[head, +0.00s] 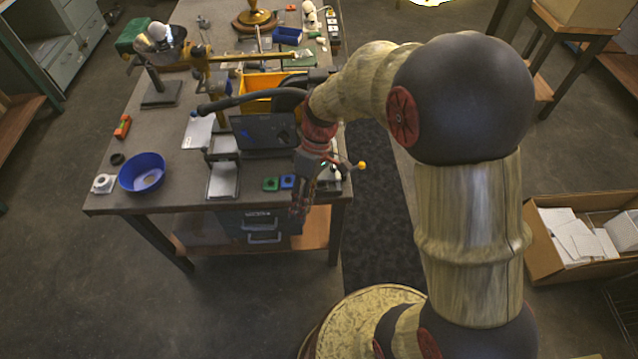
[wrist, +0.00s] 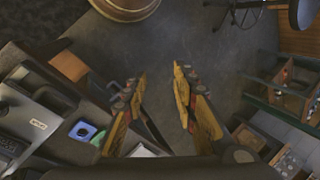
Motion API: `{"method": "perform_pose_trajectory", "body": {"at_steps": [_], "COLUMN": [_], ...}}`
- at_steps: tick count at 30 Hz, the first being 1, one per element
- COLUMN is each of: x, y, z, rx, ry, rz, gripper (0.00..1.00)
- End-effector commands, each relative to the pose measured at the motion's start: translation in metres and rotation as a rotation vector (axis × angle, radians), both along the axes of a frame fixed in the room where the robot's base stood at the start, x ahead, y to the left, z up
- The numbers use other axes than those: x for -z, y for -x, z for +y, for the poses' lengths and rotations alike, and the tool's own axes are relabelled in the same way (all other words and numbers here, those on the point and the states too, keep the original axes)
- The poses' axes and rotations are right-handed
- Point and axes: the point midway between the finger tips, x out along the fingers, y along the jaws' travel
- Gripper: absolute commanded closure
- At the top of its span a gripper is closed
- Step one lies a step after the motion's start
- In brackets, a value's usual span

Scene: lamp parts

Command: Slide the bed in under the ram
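A pale flat plate (head: 223,180), which looks like the bed, sits near the table's front edge. It sticks out toward the front from a dark boxy machine (head: 265,131), which looks like the press. I cannot make out the ram. In the wrist view, part of a grey machine with a white label (wrist: 38,124) shows at the left edge. My gripper (head: 299,208) hangs at the table's front edge, right of the plate and apart from it. In the wrist view my gripper (wrist: 160,82) has its two yellow fingers apart, with nothing between them.
A green block (head: 270,184) and a blue block (head: 287,182) lie between the plate and my gripper. A blue bowl (head: 142,172) stands at the left front. A yellow bin (head: 262,104) is behind the machine. A yellow ball-ended lever (head: 361,165) projects beside my wrist.

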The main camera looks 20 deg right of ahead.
Motion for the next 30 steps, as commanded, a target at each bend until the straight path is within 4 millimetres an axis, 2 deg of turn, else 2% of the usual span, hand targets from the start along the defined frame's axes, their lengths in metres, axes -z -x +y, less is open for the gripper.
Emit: {"method": "perform_pose_trajectory", "body": {"at_steps": [7, 12, 16, 20, 30], "x": [0.01, 0.015, 0.013, 0.022, 0.072], "y": [-0.039, -0.073, -0.089, -0.092, -0.1], "z": [-0.054, -0.077, -0.08, -0.08, -0.083], "rx": [-0.328, -0.487, -0.54, -0.556, -0.551], "ry": [0.234, 0.321, 0.342, 0.34, 0.339], "rz": [-0.325, -0.461, -0.525, -0.53, -0.529], "gripper": [0.72, 0.72, 0.72, 0.72, 0.72]}}
